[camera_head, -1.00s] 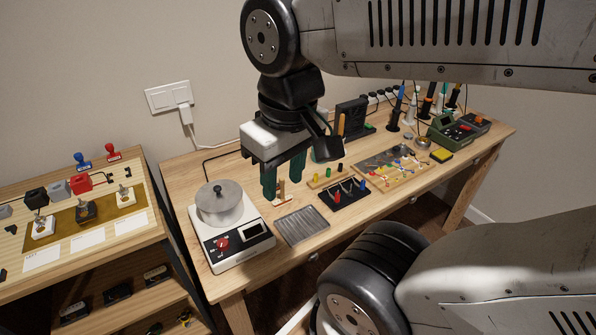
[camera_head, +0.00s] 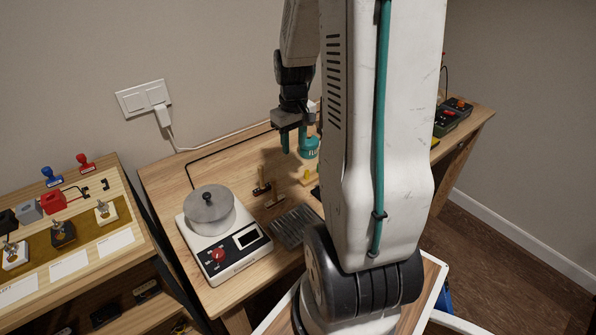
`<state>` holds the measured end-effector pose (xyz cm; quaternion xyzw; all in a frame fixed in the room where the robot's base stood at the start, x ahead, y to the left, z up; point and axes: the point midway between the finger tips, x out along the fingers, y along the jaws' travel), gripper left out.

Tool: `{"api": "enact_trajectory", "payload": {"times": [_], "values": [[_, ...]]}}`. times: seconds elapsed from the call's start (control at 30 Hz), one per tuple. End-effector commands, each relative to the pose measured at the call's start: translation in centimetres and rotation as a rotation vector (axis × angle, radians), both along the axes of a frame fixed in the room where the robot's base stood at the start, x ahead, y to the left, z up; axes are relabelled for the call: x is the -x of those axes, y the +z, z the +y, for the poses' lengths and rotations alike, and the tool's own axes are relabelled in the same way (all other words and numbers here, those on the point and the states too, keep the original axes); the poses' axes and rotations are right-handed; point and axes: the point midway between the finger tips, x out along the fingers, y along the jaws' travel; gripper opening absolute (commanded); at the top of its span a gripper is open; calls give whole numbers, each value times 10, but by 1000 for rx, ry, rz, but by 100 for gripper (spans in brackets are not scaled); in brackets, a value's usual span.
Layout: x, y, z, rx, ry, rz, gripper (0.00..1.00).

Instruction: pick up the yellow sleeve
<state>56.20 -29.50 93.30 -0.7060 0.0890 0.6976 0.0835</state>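A small yellow piece, which looks like the yellow sleeve (camera_head: 308,174), stands on a pale wooden strip on the bench, just left of my large arm link. The rest of the strip and its other sleeves are hidden behind that link. My gripper (camera_head: 294,142) hangs above the bench, behind and slightly left of the sleeve in the picture. Its teal fingers point down with a gap between them, and I see nothing held. The right finger is partly lost against a teal object (camera_head: 309,149) behind it.
A white scale (camera_head: 226,247) with a metal pot (camera_head: 209,209) stands at the bench's left. A grey ribbed tray (camera_head: 291,226) and small wooden stands (camera_head: 262,188) lie near the sleeve. My arm hides most of the right side.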

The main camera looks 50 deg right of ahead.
Motion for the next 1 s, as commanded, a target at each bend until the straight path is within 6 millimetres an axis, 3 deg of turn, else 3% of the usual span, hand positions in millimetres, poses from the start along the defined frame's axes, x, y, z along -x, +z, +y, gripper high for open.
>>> {"api": "enact_trajectory", "payload": {"times": [0.1,0.23,0.8,1.0], "values": [[7,-29,-30,-8,-27,10,39],[11,-45,-44,-11,-35,12,39],[14,-116,-41,-11,-34,14,39],[13,-124,-42,-9,-34,11,39]]}}
